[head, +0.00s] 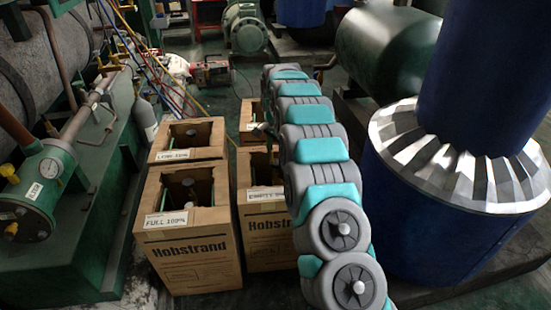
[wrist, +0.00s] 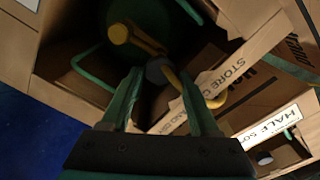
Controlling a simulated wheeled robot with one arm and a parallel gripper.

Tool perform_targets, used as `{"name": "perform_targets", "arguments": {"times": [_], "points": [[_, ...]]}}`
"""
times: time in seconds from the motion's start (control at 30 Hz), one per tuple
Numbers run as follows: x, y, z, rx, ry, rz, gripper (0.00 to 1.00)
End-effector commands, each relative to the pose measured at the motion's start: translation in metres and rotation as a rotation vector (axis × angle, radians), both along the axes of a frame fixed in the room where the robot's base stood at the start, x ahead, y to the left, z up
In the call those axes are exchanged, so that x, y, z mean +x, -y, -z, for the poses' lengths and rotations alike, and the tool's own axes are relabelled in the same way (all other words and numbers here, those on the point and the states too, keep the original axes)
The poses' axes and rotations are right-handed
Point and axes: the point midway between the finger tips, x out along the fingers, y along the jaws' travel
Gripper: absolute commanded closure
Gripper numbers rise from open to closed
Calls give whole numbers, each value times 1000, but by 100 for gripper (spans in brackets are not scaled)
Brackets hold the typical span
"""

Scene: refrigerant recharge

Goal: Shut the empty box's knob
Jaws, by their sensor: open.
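The empty box (head: 267,222), a brown carton labelled EMPTY, stands in the middle of the head view, partly hidden behind my arm. In the wrist view my gripper (wrist: 160,76) is open over an open carton (wrist: 60,45) holding a dark green cylinder (wrist: 150,15). No fill label of this carton is readable there. A small grey knob (wrist: 157,70) shows between my fingertips; I cannot tell whether they touch it.
The full box (head: 187,245) and low box (head: 187,155) stand to the left. A carton labelled HALF (wrist: 268,124) is close by at the lower right of the wrist view. A large blue tank (head: 440,220) stands right of my arm.

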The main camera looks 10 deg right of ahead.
Motion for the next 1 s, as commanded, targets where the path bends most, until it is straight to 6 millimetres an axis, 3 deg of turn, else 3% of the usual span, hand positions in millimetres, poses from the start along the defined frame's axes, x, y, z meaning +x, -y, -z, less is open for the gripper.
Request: {"name": "perform_targets", "arguments": {"times": [0.4, 0.77, 0.87, 1.0], "points": [[1, 0, -60, 0, 2, 1, 38], [-1, 0, -65, 1, 2, -3, 38], [-7, -1, -73, 4, 3, -24, 38], [-32, -5, -95, 13, -7, -96, 38]]}}
